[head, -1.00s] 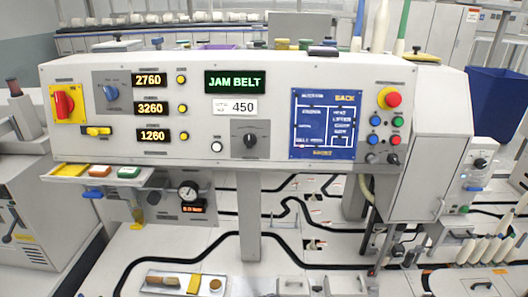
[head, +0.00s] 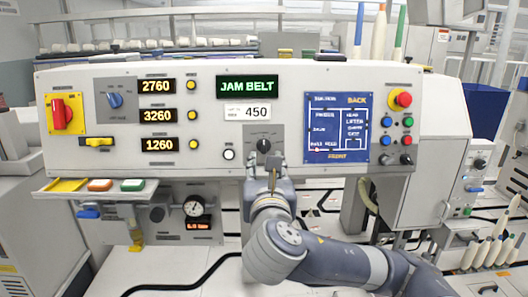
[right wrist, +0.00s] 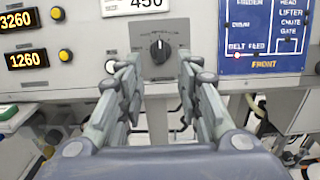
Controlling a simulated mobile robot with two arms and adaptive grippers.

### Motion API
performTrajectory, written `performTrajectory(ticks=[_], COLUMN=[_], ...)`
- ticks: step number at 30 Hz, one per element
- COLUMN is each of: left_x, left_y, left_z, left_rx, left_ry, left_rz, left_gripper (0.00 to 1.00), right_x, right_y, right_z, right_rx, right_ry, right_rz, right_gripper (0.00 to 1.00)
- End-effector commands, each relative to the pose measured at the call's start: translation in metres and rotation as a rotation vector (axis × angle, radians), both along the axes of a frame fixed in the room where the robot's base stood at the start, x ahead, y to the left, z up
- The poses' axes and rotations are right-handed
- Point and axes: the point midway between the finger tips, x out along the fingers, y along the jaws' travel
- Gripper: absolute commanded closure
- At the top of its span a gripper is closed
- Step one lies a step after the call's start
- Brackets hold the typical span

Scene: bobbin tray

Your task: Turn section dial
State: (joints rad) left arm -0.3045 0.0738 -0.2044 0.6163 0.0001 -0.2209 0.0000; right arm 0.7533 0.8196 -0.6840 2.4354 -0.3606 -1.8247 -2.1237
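The black dial (head: 263,145) sits on a grey plate in the lower middle of the panel, under the 450 label. Its pointer stands about upright, and it also shows straight ahead in the right wrist view (right wrist: 159,47). My right gripper (head: 265,170) is just below and in front of the dial. In the right wrist view its two fingers (right wrist: 160,72) are spread, with the dial beyond the gap between them and nothing held. It looks apart from the dial. My left gripper is out of view.
A blue map panel (head: 337,127) and several push buttons lie right of the dial. A blue knob (head: 115,100) and a red switch (head: 61,114) are at the left. A green screen reads JAM BELT (head: 247,86). A ledge with coloured blocks (head: 96,190) juts out lower left.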

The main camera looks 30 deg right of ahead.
Motion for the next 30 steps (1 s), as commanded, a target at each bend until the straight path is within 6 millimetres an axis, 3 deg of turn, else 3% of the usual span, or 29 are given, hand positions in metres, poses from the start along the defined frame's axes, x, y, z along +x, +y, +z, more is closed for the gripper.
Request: performTrajectory(ticks=[9,15,27,28,30], left_x=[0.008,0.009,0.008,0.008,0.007], left_y=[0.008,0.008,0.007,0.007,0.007], left_z=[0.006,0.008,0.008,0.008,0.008], left_rx=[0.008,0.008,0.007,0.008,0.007], left_ry=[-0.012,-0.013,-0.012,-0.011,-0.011], left_rz=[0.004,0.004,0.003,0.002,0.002], left_gripper=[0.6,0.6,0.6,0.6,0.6], right_x=[0.051,0.074,0.083,0.083,0.083], right_y=[-0.033,-0.046,-0.051,-0.051,-0.051], right_z=[0.0,0.0,-0.001,-0.001,-0.001], right_rx=[0.003,0.004,0.005,0.005,0.005], right_ry=[0.003,0.001,0.0,0.0,0.0], right_rz=[-0.005,-0.003,-0.001,-0.001,-0.001], right_gripper=[0.68,0.68,0.68,0.7,0.86])
